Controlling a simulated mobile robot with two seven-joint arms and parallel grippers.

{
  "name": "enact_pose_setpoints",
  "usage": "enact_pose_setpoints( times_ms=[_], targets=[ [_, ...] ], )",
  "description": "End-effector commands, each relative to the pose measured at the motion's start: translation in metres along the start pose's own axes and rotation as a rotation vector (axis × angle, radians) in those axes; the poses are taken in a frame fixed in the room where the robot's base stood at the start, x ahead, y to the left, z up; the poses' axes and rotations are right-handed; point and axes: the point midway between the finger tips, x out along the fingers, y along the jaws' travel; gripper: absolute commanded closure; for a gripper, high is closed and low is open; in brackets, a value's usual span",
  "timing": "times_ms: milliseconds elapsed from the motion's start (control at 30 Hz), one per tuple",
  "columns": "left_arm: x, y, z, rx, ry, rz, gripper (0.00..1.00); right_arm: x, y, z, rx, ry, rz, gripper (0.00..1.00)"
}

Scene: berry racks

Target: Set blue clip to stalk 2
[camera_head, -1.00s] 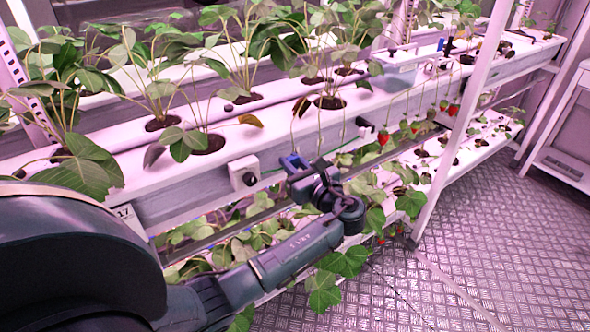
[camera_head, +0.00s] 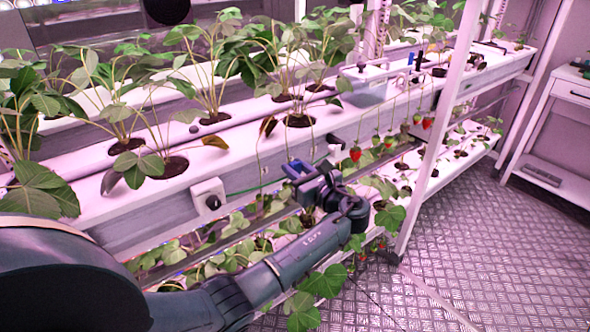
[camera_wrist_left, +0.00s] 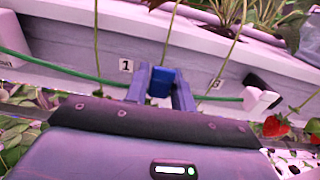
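My left gripper (camera_head: 298,171) is in front of the upper trough's side wall, below the plants. In the left wrist view its two fingers (camera_wrist_left: 160,90) are shut on the blue clip (camera_wrist_left: 159,82); the clip shows as a small blue patch in the head view (camera_head: 291,167). A thin stalk (camera_wrist_left: 172,42) hangs just behind the clip; I cannot tell whether they touch. Another stalk (camera_wrist_left: 97,45) is to the left, by a label "1" (camera_wrist_left: 126,65). A third stalk (camera_wrist_left: 229,52) slants to the right, near a label (camera_wrist_left: 216,84) too small to read surely. My right gripper is out of view.
A green line (camera_wrist_left: 60,66) runs along the white trough (camera_head: 240,180). A red strawberry (camera_wrist_left: 275,126) hangs at the right. A white rack post (camera_head: 440,130) stands right of my arm. A lower planted shelf lies below. The metal floor (camera_head: 490,250) is clear.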

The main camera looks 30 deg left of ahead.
Motion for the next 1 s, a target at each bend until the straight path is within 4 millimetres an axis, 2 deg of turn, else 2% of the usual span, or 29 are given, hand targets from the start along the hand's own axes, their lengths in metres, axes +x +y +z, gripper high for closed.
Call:
enact_pose_setpoints(
  times_ms=[367,467,800,1000],
  targets=[
    [-0.006,0.0,0.0,0.0,-0.001,0.0,0.71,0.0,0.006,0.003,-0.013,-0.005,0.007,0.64],
    [-0.019,0.0,0.0,-0.001,0.0,-0.002,0.71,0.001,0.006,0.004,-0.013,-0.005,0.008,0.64],
    [-0.094,0.0,-0.001,-0.001,0.002,-0.002,0.71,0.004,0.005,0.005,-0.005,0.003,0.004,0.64],
    [-0.123,0.0,-0.001,0.001,0.001,-0.001,0.71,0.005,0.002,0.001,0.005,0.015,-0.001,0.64]
  ],
)
